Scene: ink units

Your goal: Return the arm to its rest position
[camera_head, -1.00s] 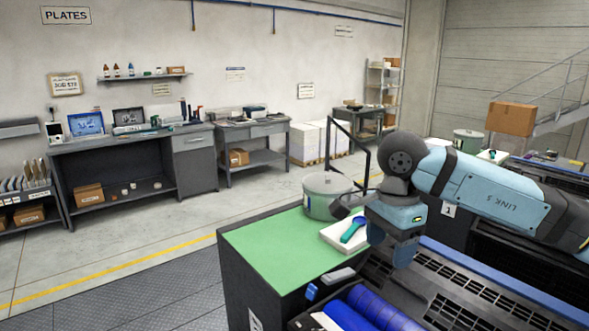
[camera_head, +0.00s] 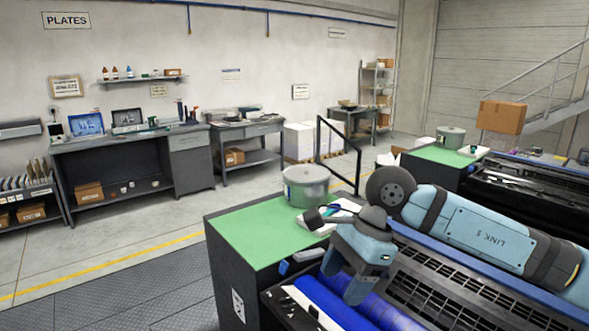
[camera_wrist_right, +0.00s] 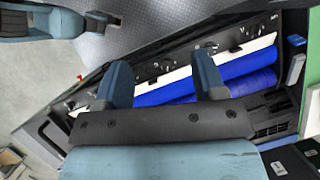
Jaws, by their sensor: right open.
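My right arm reaches in from the right in the head view. Its gripper (camera_head: 345,282) points down over the blue rollers (camera_head: 322,305) of the near ink unit. In the right wrist view the two fingers (camera_wrist_right: 164,80) stand wide apart with nothing between them. The blue roller (camera_wrist_right: 250,62) shows beyond and behind them. I cannot tell whether the fingers touch the roller. My left gripper does not show in the head view. A light blue arm part (camera_wrist_right: 40,20), probably of my left arm, is at the top left of the wrist view.
A green-topped cabinet (camera_head: 245,238) carries a lidded pot (camera_head: 306,187) and a white tray with a blue-green tool, partly hidden by my arm. A dark grille (camera_head: 430,300) lies under my arm. Open floor (camera_head: 120,245) is at left.

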